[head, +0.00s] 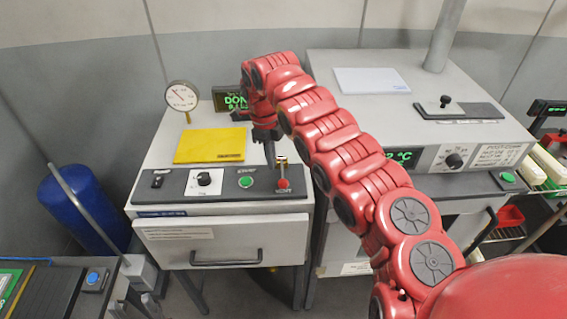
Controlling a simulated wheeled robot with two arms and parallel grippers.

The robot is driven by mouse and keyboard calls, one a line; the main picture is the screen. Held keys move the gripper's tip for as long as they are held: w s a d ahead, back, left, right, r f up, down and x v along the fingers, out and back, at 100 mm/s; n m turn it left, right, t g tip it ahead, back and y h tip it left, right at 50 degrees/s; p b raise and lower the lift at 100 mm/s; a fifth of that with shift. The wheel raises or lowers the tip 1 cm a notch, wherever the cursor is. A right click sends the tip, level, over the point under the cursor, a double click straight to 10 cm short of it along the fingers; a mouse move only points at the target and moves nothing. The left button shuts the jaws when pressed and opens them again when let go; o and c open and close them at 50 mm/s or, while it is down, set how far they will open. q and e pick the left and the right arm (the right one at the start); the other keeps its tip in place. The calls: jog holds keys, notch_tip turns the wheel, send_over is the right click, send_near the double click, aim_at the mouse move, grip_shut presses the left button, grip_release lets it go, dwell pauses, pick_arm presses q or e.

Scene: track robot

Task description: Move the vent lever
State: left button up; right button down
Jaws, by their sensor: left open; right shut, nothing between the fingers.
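The vent lever (283,184) is a small red knob at the right end of the dark control strip on the left grey machine. A small upright piece stands just behind it, and a label lies in front. My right arm comes in from the right and reaches across to this machine. My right gripper (269,150) is shut and empty, pointing down just behind and left of the lever. It looks close to the lever, but I cannot tell whether they touch. My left gripper is not in view.
The strip also carries a green button (245,182), a rotary knob (204,179) and a black switch (157,181). A yellow plate (210,145) and a round gauge (182,96) are behind. A closed drawer (222,243) is below. A second machine (400,70) stands right.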

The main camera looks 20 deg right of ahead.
notch_tip(320, 180, up, 12)
jog(key=p, duration=0.4)
jog(key=shift+w+a+p, duration=0.35)
jog(key=shift+w+a, duration=0.05)
jog(key=shift+w, duration=0.05)
jog(key=shift+f, duration=0.1)
